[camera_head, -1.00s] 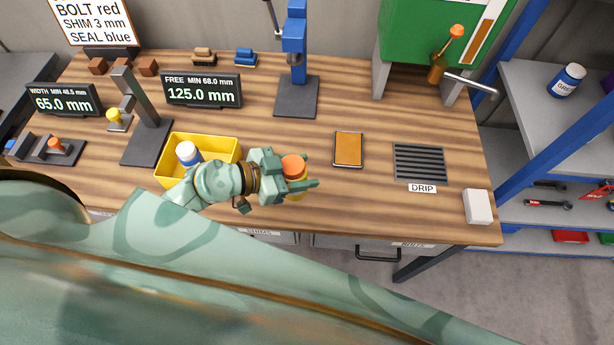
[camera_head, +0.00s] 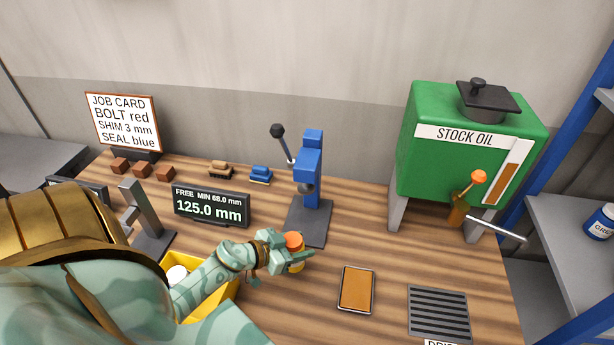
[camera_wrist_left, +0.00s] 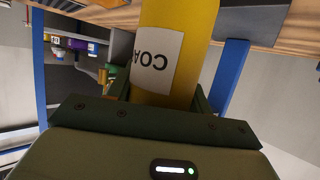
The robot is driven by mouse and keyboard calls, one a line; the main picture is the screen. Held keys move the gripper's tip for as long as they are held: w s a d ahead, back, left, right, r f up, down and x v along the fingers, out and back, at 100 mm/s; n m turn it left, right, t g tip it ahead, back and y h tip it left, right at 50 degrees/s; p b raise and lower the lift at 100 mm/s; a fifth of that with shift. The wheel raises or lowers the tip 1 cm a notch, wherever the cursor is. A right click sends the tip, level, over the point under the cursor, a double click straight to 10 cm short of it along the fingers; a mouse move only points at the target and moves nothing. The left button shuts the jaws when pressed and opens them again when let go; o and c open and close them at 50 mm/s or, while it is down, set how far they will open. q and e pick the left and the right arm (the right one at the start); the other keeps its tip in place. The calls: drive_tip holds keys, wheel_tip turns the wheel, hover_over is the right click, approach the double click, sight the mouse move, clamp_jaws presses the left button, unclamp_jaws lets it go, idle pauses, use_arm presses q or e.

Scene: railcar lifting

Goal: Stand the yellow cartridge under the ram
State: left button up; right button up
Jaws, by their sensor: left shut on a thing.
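My left gripper (camera_head: 292,254) is shut on the yellow cartridge (camera_head: 297,266), which has an orange cap and stands roughly upright between the fingers. In the left wrist view the cartridge (camera_wrist_left: 181,40) fills the top middle, with part of a white label reading "COA". The blue press with the ram (camera_head: 311,175) stands behind the gripper and a little to the right, on a dark base plate (camera_head: 308,227). The cartridge is in front of that plate, apart from it. I cannot tell whether its foot touches the table. My right gripper is not in view.
A display (camera_head: 211,206) reading 125.0 mm stands left of the press. A yellow bin (camera_head: 222,302) is under my left forearm. An orange-topped tray (camera_head: 356,289) and a drip grate (camera_head: 438,311) lie at right. A green oil tank (camera_head: 440,160) stands behind them.

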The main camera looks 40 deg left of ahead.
use_arm(q)
drive_tip(key=shift+w+a+f+b, duration=0.3)
drive_tip(key=shift+w+b, duration=0.2)
drive_tip(key=shift+b, duration=0.15)
drive_tip(key=w+a+b, duration=0.1)
drive_tip(key=w+b, duration=0.1)
drive_tip(key=w+a+b, duration=0.1)
drive_tip(key=b, duration=0.1)
drive_tip(key=w+a+f+b, duration=0.1)
drive_tip(key=w, duration=0.1)
drive_tip(key=shift+w+b, duration=0.35)
drive_tip(key=shift+b, duration=0.05)
drive_tip(key=w+a+b, duration=0.2)
drive_tip(key=w+b, duration=0.1)
drive_tip(key=shift+w+f, duration=0.1)
drive_tip(key=w+b, duration=0.1)
drive_tip(key=b, duration=0.1)
drive_tip(key=w+a+b, duration=0.1)
drive_tip(key=w+b, duration=0.1)
drive_tip(key=w+a+b, duration=0.1)
drive_tip(key=b, duration=0.1)
drive_tip(key=shift+w+a, duration=0.25)
drive_tip(key=shift+w, duration=0.1)
drive_tip(key=shift+f+p, duration=0.1)
drive_tip(key=shift+p, duration=0.25)
drive_tip(key=shift+f, duration=0.15)
drive_tip(key=shift+f, duration=0.25)
